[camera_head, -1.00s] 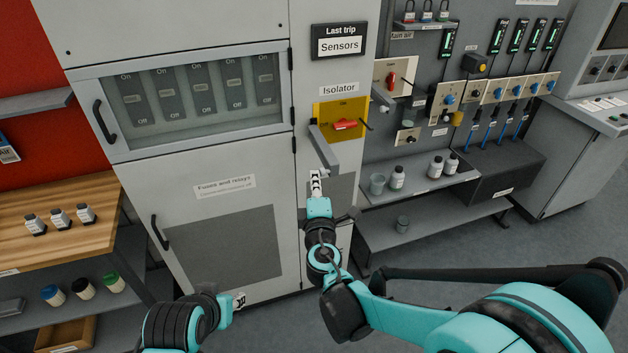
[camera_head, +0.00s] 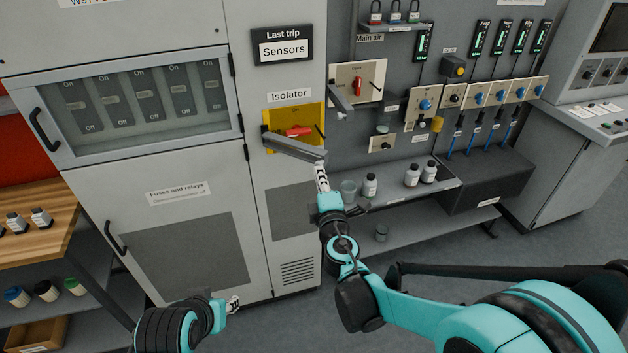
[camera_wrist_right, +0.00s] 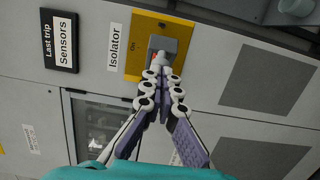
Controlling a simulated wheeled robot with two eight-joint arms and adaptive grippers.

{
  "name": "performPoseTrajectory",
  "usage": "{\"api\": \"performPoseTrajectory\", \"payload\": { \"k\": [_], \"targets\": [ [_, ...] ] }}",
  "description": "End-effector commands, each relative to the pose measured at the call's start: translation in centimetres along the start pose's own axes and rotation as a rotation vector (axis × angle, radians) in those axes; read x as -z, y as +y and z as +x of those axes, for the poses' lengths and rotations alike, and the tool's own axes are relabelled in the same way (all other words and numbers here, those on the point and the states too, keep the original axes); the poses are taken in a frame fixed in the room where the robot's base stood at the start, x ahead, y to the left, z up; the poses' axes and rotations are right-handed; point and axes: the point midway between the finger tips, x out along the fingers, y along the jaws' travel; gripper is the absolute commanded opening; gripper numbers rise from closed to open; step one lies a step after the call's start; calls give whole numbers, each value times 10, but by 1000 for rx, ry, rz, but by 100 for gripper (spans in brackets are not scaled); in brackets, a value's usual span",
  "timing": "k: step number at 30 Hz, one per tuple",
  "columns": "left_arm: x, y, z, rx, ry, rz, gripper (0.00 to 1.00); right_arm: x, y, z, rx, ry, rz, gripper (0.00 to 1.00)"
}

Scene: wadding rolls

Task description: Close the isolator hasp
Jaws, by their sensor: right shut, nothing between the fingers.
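The isolator hasp (camera_head: 293,148) is a grey bar pivoted at the left of the yellow isolator plate (camera_head: 279,117). It slants slightly down to the right, across the plate's lower part, just below the red isolator handle (camera_head: 297,131). My right gripper (camera_head: 322,168) is shut and empty at the bar's free end, below it; I cannot tell whether they touch. In the right wrist view the shut fingers (camera_wrist_right: 163,76) point at the grey hasp (camera_wrist_right: 163,44), which mostly covers the red handle. My left gripper (camera_head: 233,304) is low before the cabinet, too small to read.
A main air panel (camera_head: 372,68) with its own red handle and grey bar is to the right. A shelf (camera_head: 440,190) with bottles and a cup (camera_head: 348,190) is close to my right gripper. The cabinet door (camera_head: 180,215) is shut.

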Motion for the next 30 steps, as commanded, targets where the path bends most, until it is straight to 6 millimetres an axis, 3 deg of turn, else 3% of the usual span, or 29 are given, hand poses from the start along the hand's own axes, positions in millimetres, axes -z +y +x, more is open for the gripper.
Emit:
{"api": "performPoseTrajectory", "payload": {
  "k": [7, 11, 22, 30],
  "targets": [
    [-2, 0, 3, 0, 0, 0, 36, -41, -1, 33, 0, 6, 0, 0],
    [-3, 0, 4, 0, 0, 0, 36, -63, -1, 56, 0, 134, 0, 0],
    [-3, 0, 4, 0, 0, 0, 36, -97, 0, 122, 0, 184, 0, 0],
    [-2, 0, 3, 0, 0, 0, 36, -102, 0, 155, 0, 274, 0, 0]
  ]
}}
